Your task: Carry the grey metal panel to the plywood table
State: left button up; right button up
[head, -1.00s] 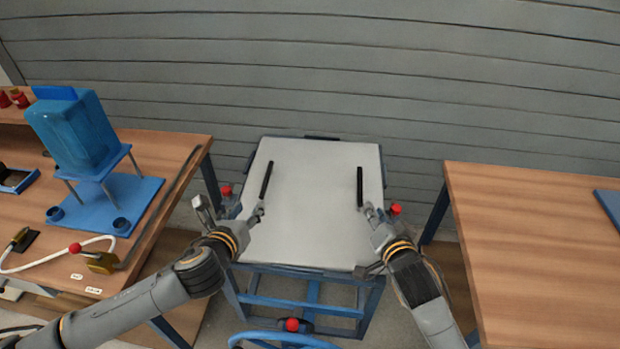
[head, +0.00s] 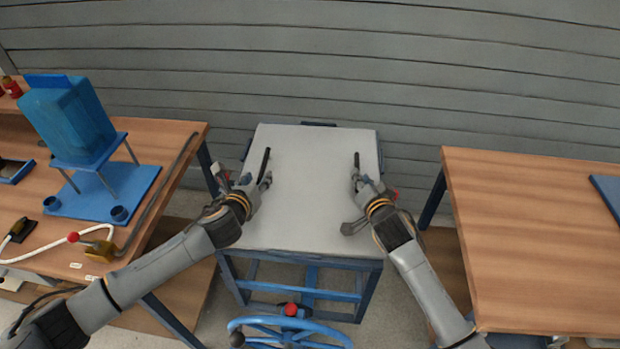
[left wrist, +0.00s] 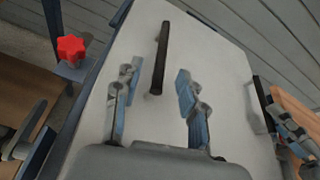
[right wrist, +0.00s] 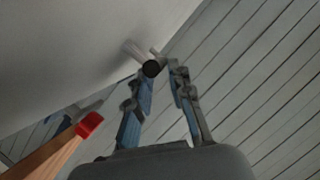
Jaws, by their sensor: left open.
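The grey metal panel (head: 312,200) lies flat on a blue-framed stand (head: 300,295). It has two black bar handles, a left one (head: 265,160) and a right one (head: 356,160). My left gripper (head: 245,178) is open at the near end of the left handle. In the left wrist view, this handle (left wrist: 161,55) lies just beyond and between the spread fingertips (left wrist: 155,76). My right gripper (head: 354,203) is beside the right handle's near end. In the right wrist view its fingers (right wrist: 162,74) are apart, with the handle's dark end (right wrist: 151,68) at the tips; contact is unclear.
A wooden bench (head: 150,235) at the left carries a blue machine (head: 68,120). A blue handwheel (head: 290,330) is in front of the stand. A grey slatted wall is behind.

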aim_at(259, 175)
pick_arm(q)
jog(key=shift+x, duration=2.45)
pick_arm(e)
jog(key=shift+x, duration=2.45)
pick_arm(q)
jog(key=c, duration=0.6)
pick_arm(e)
grip_shut()
pick_arm(q)
grip_shut()
